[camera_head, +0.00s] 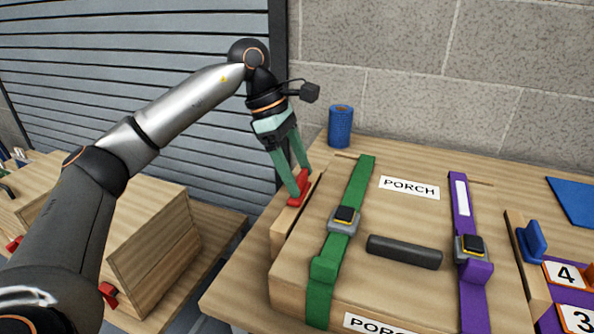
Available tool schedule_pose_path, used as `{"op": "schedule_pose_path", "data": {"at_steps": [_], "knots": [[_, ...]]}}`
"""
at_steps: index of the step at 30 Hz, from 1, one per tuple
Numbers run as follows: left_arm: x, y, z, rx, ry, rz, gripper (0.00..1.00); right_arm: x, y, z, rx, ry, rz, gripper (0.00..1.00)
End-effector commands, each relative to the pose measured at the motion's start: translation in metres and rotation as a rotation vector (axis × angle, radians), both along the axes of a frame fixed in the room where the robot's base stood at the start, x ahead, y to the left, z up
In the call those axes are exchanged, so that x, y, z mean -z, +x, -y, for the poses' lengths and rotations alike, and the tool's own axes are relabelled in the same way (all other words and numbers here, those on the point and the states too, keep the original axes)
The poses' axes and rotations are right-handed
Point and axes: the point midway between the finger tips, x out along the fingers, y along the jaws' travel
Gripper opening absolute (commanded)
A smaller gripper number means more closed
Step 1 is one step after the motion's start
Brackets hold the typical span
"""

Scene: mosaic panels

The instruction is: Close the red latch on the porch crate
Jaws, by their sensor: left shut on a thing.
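The porch crate (385,222) is a wooden box lying on the table, with "PORCH" labels on its top and front. A green strap and a purple strap run across its lid, each with a buckle. The red latch (293,199) is at the crate's left side, on a wooden strip. My left gripper (301,188) comes down from above and is shut on the red latch, its fingers partly covering it. I cannot tell the latch's exact position. My right gripper is not in view.
A blue roll (340,127) stands behind the crate. Numbered tiles (566,275), a blue piece (532,241) and a blue sheet (573,200) lie at the right. Another wooden crate (155,250) with red latches stands at the left, beyond a gap. A block wall rises behind.

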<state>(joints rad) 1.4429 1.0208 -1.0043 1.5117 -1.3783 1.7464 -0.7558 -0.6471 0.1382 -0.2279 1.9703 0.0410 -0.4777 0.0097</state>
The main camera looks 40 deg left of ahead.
Motion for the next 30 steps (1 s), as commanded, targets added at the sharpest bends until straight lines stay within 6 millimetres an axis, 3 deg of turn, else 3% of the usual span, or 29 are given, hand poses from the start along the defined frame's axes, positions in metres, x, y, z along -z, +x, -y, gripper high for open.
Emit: {"op": "schedule_pose_path", "data": {"at_steps": [8, 30], "knots": [[0.0, -0.001, 0.003, -0.169, 0.0, -0.002, 0.22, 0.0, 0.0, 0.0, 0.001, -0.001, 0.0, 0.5], [-0.001, 0.007, 0.016, -0.864, 0.001, 0.002, 0.22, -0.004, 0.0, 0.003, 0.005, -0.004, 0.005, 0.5]]}}
